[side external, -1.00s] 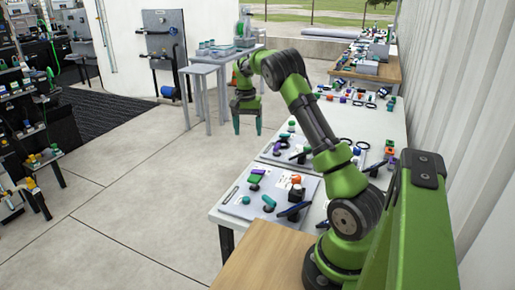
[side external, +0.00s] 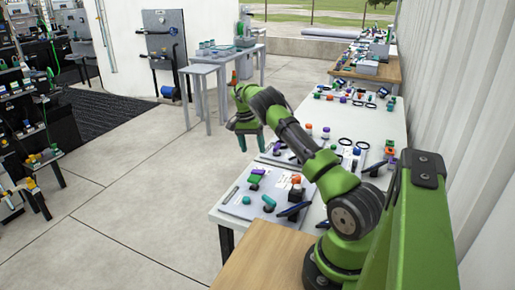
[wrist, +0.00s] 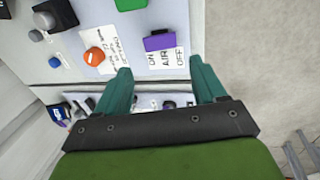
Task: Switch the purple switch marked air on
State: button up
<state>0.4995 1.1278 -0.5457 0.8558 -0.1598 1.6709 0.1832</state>
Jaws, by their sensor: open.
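The purple switch (wrist: 158,41) is on a light grey panel (wrist: 215,30) in the wrist view. Labels reading ON, AIR and OFF (wrist: 166,59) sit just below it, with ON at left and OFF at right. I cannot tell clearly which way the switch is tipped. My gripper (wrist: 163,80) is open and empty, its two teal fingers apart, pointing toward the panel below the switch in the picture. In the side external view my gripper (side external: 251,143) hangs beyond the table's left edge; I cannot tell which purple part there is this switch.
An orange knob (wrist: 95,57) with a written label and a green block (wrist: 130,4) are left of the switch. Several fittings crowd the white table (side external: 372,125).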

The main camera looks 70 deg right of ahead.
aim_at(259, 171)
jog(key=x, duration=0.9)
jog(key=shift+f, duration=0.15)
jog(key=c, duration=0.8)
jog(key=shift+s+t, duration=0.3)
jog(key=shift+t, duration=0.55)
jog(key=shift+s+t, duration=0.25)
jog(key=shift+t, duration=1.4)
jog(key=o, duration=0.8)
